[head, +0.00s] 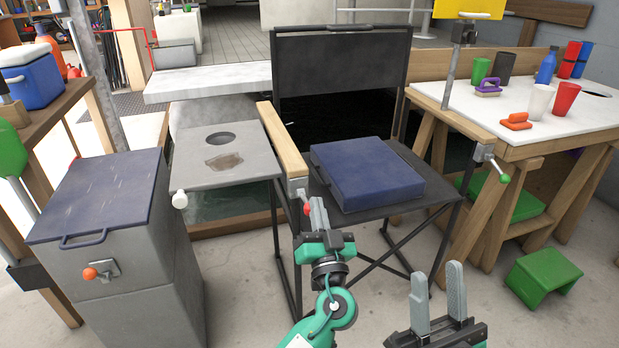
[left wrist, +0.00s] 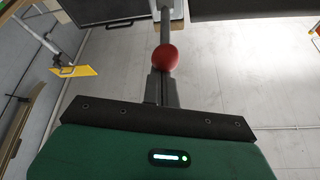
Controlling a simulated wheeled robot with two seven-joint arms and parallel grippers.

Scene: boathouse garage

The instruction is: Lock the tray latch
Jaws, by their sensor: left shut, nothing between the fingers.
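The grey side tray (head: 189,167), with a round cup hole, lies flat beside the chair's left wooden armrest (head: 283,140). A metal latch (head: 298,186) sits at the armrest's front end. Its lever with a red ball knob (head: 307,210) shows just left of my left gripper's fingers. In the left wrist view the red knob (left wrist: 165,57) is straight ahead of the fingertips, on a grey bar. My left gripper (head: 318,208) is shut and empty, close to the knob; I cannot tell whether it touches. My right gripper (head: 437,287) is open and empty at the lower right.
The chair has a blue cushion (head: 366,173). Its right armrest has a latch with a green knob (head: 504,178). A grey box (head: 130,270) with an orange-knobbed latch stands left. A white-topped bench (head: 560,145) and a green stool (head: 543,276) stand right.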

